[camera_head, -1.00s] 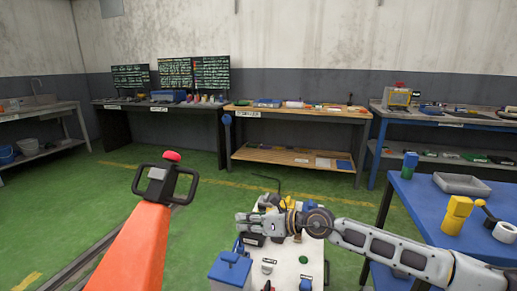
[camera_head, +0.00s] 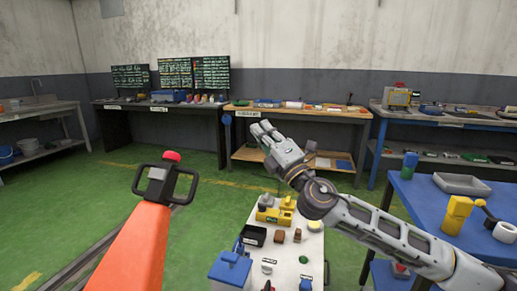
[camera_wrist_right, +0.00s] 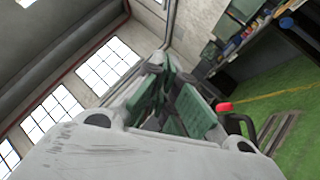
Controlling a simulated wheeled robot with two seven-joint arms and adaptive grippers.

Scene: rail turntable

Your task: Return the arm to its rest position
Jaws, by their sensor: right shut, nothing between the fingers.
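My right arm comes in from the lower right in the head view. My right gripper (camera_head: 262,131) is raised above the white-topped cart (camera_head: 285,277) and points up and left. It is shut and empty. In the right wrist view its fingers (camera_wrist_right: 160,70) show up close, with the wall, windows and ceiling behind them. My left gripper is not in view.
The cart carries a blue box (camera_head: 230,268), a black tray (camera_head: 252,235), yellow blocks (camera_head: 268,215) and small parts. An orange post with a black handle (camera_head: 166,184) and red button stands left. A blue table (camera_head: 430,215) stands right. Benches line the back wall.

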